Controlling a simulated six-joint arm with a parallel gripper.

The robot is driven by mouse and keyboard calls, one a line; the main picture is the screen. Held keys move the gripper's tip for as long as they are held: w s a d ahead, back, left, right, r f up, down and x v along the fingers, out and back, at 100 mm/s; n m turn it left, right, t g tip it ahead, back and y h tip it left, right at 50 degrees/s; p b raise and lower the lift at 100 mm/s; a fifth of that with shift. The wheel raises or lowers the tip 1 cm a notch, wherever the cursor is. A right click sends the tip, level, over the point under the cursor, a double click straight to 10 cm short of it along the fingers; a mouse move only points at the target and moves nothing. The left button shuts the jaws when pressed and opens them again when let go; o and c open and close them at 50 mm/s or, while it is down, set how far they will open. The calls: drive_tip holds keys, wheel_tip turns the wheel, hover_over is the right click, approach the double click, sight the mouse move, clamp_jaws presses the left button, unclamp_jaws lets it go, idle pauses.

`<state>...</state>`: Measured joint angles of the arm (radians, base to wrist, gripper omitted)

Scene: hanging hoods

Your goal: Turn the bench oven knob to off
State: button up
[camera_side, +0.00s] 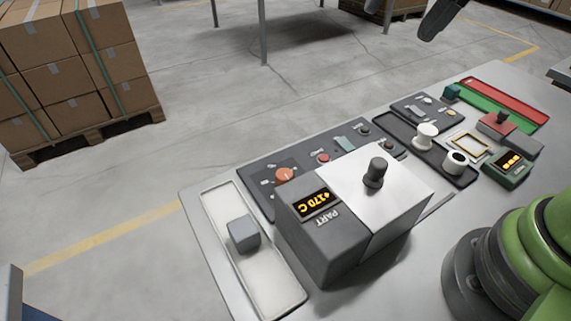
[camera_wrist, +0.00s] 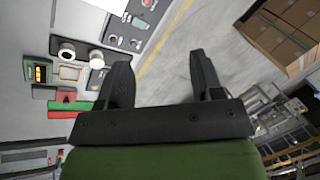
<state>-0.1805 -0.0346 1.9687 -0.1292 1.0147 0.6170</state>
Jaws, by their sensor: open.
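In the side view, a round orange-red knob (camera_side: 284,174) sits on a dark control panel (camera_side: 262,201), just behind a grey box. The box has a lit display (camera_side: 314,200) reading +170 C and the word PART. A white block with a black knob (camera_side: 376,172) on top adjoins it. I cannot tell for certain which knob is the oven's. My gripper (camera_wrist: 162,78) is open and empty in the wrist view, its two dark fingers apart. In the side view, a dark part of it shows at the top edge, high and well away from both knobs.
A white tray (camera_side: 281,298) holding a grey cube (camera_side: 243,234) lies left of the box. White spools (camera_side: 426,136), a green display unit (camera_side: 507,168) and a red-green strip (camera_side: 507,104) stand to the right. Stacked cartons (camera_side: 75,65) stand on the floor, off the bench.

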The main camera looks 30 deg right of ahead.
drive_tip(key=w+a+f+m+g, duration=0.2)
drive_tip(key=w+a+f+m, duration=0.1)
drive_tip(key=w+a+f, duration=0.3)
drive_tip(key=m+g+h, duration=0.2)
drive_tip(key=m, duration=0.2)
approach(284, 173)
drive_tip(key=shift+w+a+f, duration=0.1)
drive_tip(key=shift+w+f, duration=0.05)
drive_tip(key=shift+f, duration=0.1)
drive_tip(key=f, duration=0.9)
drive_tip(key=shift+s, duration=0.25)
drive_tip(key=shift+c, duration=0.3)
drive_tip(key=c, duration=0.9)
drive_tip(key=shift+o, duration=0.2)
